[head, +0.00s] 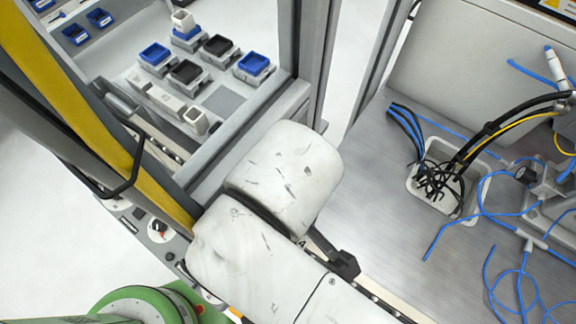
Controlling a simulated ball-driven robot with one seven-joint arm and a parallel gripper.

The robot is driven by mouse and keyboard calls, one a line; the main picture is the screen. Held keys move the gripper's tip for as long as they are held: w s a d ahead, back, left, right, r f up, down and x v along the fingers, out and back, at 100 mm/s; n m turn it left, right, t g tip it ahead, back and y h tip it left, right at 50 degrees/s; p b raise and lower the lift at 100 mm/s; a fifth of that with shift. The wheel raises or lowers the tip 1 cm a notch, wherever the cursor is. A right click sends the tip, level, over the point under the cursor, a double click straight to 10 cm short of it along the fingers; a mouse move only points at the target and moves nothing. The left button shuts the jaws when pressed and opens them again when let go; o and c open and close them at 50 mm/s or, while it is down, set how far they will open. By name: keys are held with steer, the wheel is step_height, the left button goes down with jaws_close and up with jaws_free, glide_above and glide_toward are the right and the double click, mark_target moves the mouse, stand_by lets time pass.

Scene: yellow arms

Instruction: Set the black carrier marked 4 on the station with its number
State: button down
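Two black carriers, one farther back (217,44) and one nearer (185,71), sit on grey blocks on a pale table beyond the frame opening, in the upper left of the head view. No number can be read on either, so I cannot tell which is marked 4. The grey blocks look like stations, but their numbers are too small to read. A bare grey square (223,100) lies on the table in front of them. My gripper is not clearly seen. A scuffed white arm link, seemingly mine, fills the lower middle and hides what is behind it.
Blue trays (154,54) (253,63) stand beside the black carriers. White square cups stand at the back (183,21) and front (196,121). A yellow and grey frame (75,100) crosses the left. A metal bench (370,190) with cables and blue tubes (505,210) fills the right.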

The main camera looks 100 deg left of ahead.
steer(key=shift+f+b, duration=0.4)
steer(key=shift+f, duration=0.25)
stand_by(0.8)
steer(key=shift+c, duration=0.2)
jaws_free()
steer(key=shift+r, duration=0.15)
stand_by(0.5)
steer(key=shift+r+p, duration=2.9)
steer(key=shift+r, duration=0.5)
